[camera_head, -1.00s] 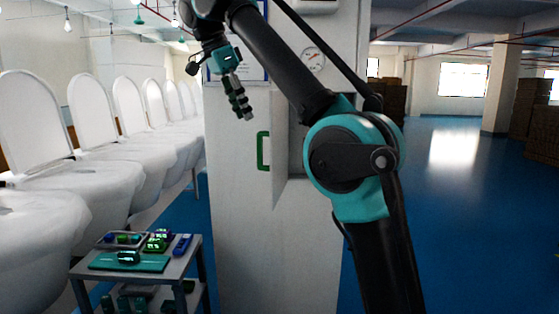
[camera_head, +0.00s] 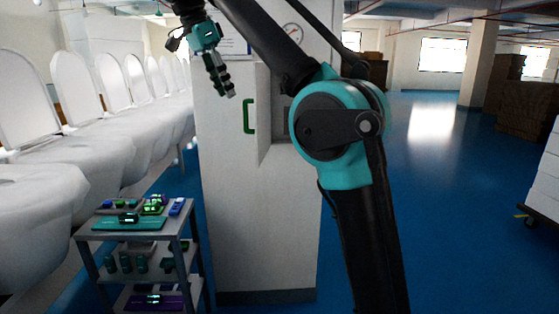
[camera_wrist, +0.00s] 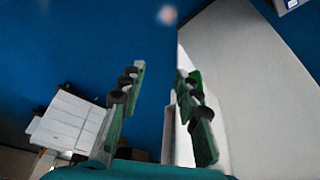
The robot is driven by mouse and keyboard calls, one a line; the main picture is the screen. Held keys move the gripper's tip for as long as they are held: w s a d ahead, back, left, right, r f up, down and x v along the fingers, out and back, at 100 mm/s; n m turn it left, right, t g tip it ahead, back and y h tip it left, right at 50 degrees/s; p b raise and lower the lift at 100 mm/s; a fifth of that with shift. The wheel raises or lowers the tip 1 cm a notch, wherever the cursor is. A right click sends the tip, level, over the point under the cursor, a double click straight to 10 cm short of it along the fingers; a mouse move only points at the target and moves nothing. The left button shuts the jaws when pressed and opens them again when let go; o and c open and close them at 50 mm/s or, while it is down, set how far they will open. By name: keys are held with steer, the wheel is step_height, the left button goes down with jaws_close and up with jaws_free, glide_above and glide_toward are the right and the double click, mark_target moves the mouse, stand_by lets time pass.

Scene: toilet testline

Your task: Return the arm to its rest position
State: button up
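My arm, black with teal joints, stretches up and to the left across the head view. My gripper (camera_head: 222,88) points down in front of the tall white cabinet (camera_head: 250,215), near the upper left of its door. In the wrist view my gripper (camera_wrist: 160,75) has its two green finger rows spread apart, with nothing held between them. The cabinet door (camera_head: 264,120) stands ajar, and its green handle (camera_head: 249,116) is below and right of the gripper, apart from it.
A grey cart (camera_head: 85,237) with small devices stands at the lower left. A row of white toilets (camera_head: 80,140) runs along the left. White stacked boxes (camera_head: 545,180) are at the right edge; they may be those in the wrist view (camera_wrist: 66,122). Blue floor (camera_head: 450,240) is open at right.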

steer(key=w+d+f+n+y, duration=0.1)
steer(key=w+d+f, duration=0.25)
steer(key=f, duration=0.35)
steer(key=w+d+f+n, duration=0.2)
steer(key=w+d+f, duration=0.15)
steer(key=f, duration=0.25)
steer(key=s+d+f+n+y, duration=0.1)
steer(key=d+f, duration=0.5)
steer(key=f, duration=0.2)
steer(key=s+d+f+n+y, duration=0.1)
steer(key=d+f+n, duration=0.1)
steer(key=d+f, duration=0.55)
steer(key=s+d+f+n, duration=0.1)
steer(key=s+d+f, duration=0.3)
steer(key=f, duration=0.5)
steer(key=s+d+f+n+t, duration=0.1)
steer(key=s+d+f, duration=0.3)
steer(key=s+f, duration=0.5)
steer(key=s+d+f+n, duration=0.2)
steer(key=s+d+f, duration=0.2)
steer(key=s+f, duration=0.3)
steer(key=shift+d+f+n+t+y, duration=0.3)
steer(key=shift+f, duration=0.6)
